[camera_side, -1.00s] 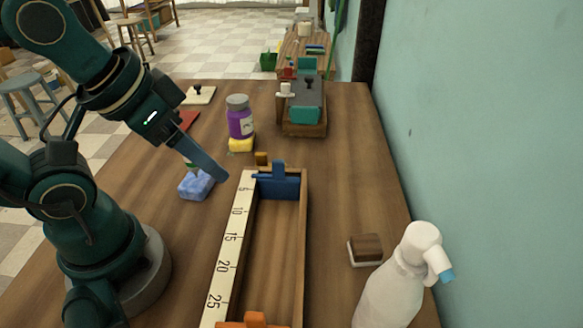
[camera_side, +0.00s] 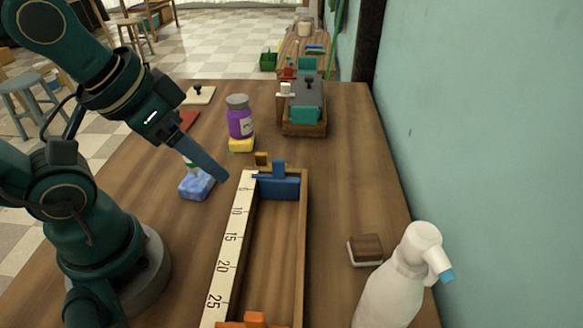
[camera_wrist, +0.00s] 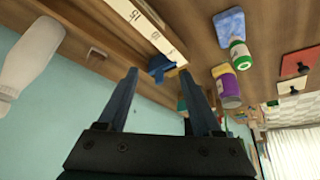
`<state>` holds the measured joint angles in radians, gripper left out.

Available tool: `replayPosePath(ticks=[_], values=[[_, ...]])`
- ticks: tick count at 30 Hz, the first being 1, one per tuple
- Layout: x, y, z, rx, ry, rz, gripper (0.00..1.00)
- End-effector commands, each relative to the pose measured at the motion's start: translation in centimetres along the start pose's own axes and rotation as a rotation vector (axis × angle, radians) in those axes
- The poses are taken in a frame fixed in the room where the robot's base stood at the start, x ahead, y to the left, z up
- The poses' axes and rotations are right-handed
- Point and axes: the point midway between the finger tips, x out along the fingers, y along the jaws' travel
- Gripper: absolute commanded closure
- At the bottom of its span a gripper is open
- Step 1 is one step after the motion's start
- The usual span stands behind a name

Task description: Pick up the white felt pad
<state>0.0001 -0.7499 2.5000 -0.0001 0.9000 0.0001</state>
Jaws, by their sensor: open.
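A wooden block (camera_side: 368,247) with a white layer, which looks like the white felt pad (camera_side: 352,255), under it lies on the right side of the table, near the wall. Only the pad's edge shows below the wood. The block also shows small at the upper left of the wrist view (camera_wrist: 97,52). My gripper (camera_side: 222,177) is at the left of the table, above and beside the blue sponge, well apart from the pad. In the wrist view my gripper (camera_wrist: 158,74) has its two fingers spread with nothing between them.
A wooden trough (camera_side: 303,240) with a ruler edge and a blue slider (camera_side: 279,187) lies between my gripper and the pad. A white spray bottle (camera_side: 392,290) stands close to the pad. A blue sponge (camera_side: 196,184) and purple jar (camera_side: 240,122) are at left.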

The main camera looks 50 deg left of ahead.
Motion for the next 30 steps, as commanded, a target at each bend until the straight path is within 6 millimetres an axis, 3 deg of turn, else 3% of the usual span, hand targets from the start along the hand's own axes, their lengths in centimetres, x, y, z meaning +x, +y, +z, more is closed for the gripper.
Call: replayPosePath(ticks=[10, 11, 13, 25, 30], values=[[0.0, 0.0, 0.0, 0.0, 0.0, 0.0, 0.33], [0.0, 0.0, 0.0, 0.0, 0.0, 0.0, 0.26], [0.0, 0.0, 0.0, 0.0, 0.0, 0.0, 0.01], [-0.1, 0.2, 0.4, -0.054, -0.022, 0.008, 0.01], [-2.1, 2.1, -1.6, -0.234, -0.049, 0.094, 0.01]])
